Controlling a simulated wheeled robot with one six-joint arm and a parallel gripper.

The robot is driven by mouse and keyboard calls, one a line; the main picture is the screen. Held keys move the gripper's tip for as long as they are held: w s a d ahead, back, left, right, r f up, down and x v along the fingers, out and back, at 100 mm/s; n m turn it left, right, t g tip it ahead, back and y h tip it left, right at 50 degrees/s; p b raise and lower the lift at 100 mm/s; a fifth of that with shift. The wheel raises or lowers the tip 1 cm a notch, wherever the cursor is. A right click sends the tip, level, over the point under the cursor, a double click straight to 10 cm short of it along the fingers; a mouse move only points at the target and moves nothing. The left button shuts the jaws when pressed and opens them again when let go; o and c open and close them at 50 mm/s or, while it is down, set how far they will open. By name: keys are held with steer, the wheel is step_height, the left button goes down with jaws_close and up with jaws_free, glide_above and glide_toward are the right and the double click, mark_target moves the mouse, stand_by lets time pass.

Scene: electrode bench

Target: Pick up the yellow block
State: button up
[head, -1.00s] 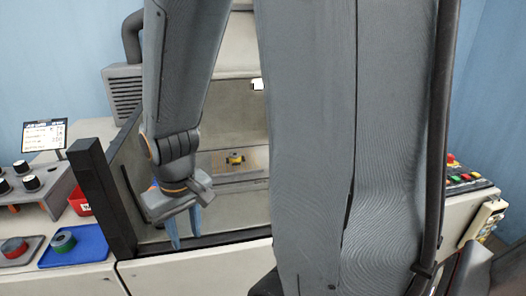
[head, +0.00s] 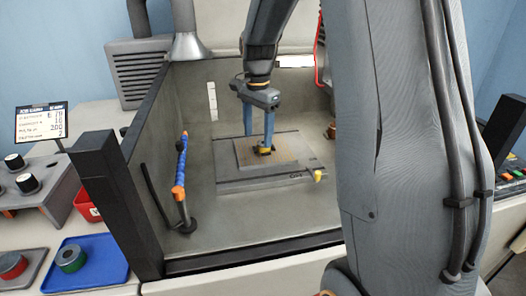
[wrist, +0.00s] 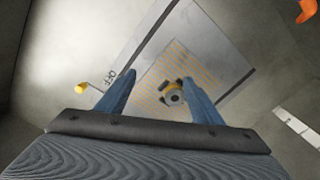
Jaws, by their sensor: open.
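The yellow block (wrist: 168,85) sits on the striped patch of a flat grey plate (wrist: 222,40). It has dark parts and a round grey top. In the head view the block (head: 264,151) is small and partly hidden by a finger. My gripper (head: 258,140) points down over it with blue fingers. In the wrist view my gripper (wrist: 159,79) is open, with the block showing between the fingers, closer to the right one. I see no contact, but the exact height gap cannot be told.
The plate lies inside a grey walled tank with a dark front rim (head: 240,257). A blue and orange jointed hose (head: 181,165) stands at the left. A yellow knob (head: 318,175) is at the plate's front right corner. A blue tray (head: 85,265) lies outside, left.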

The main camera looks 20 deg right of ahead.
steer(key=w+d+m, duration=0.1)
steer(key=w, duration=0.1)
steer(key=w+d+m, duration=0.2)
steer(key=w+d+m+b, duration=0.1)
steer(key=w+m, duration=0.1)
steer(key=shift+w+d, duration=0.3)
steer(key=shift+m, duration=0.3)
steer(key=shift+w+d+f+p, duration=0.15)
steer(key=shift+f+p, duration=0.5)
steer(key=shift+f, duration=1.25)
steer(key=shift+d+f+p, duration=0.1)
steer(key=shift+f+p, duration=0.55)
steer(key=shift+f, duration=1.2)
steer(key=c, duration=1.5)
